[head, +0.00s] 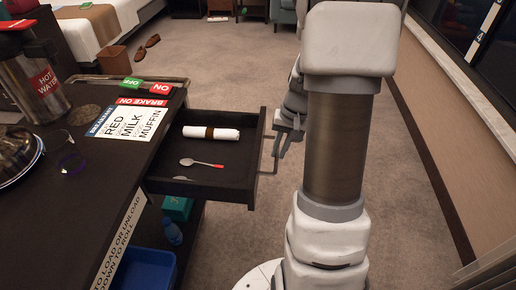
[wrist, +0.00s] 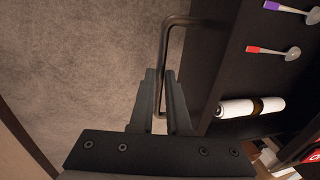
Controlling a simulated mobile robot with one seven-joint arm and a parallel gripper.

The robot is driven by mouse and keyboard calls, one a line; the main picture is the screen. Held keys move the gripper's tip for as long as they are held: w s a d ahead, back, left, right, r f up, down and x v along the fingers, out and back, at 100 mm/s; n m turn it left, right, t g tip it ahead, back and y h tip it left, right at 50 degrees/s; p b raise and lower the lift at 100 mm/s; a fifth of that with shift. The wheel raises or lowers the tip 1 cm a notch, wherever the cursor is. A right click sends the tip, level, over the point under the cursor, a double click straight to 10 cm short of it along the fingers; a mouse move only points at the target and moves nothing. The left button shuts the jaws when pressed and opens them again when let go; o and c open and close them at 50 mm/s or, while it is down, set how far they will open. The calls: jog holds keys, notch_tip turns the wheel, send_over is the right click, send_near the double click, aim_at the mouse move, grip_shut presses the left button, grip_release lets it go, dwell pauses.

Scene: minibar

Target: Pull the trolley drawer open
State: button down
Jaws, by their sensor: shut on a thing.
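The trolley drawer (head: 225,182) stands pulled well out from the right side of the dark trolley (head: 75,207). Its bar handle (head: 271,150) is on the drawer's right-hand face. My gripper (head: 287,135) is at this handle in the head view. In the wrist view, the two fingers of my gripper (wrist: 168,75) are on either side of the grey handle (wrist: 166,45) and shut on it. The drawer's dark front (wrist: 212,75) is just right of the fingers. The exact contact is partly hidden by the fingers.
A rolled white napkin (head: 211,133) and a red-tipped spoon (head: 202,163) lie in the drawer; the wrist view also shows a purple-tipped spoon (wrist: 288,10). A flask (head: 35,88) and a breakfast card (head: 128,120) are on the trolley top. Carpet (head: 230,70) beyond the drawer is clear.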

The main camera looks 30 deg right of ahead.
jog(key=shift+s+d, duration=0.4)
jog(key=shift+d, duration=0.2)
jog(key=shift+s+d, duration=0.35)
jog(key=shift+d, duration=0.2)
jog(key=c, duration=0.9)
grip_release()
jog(key=d+r+p, duration=0.1)
jog(key=r+p, duration=0.1)
jog(key=r, duration=0.3)
jog(key=s+r+p, duration=0.1)
jog(key=r+p, duration=0.1)
jog(key=r, duration=0.4)
jog(key=s+d+r+p, duration=0.1)
jog(key=r+p, duration=0.1)
jog(key=r, duration=0.4)
jog(key=shift+d+r, duration=0.1)
jog(key=shift+d, duration=0.25)
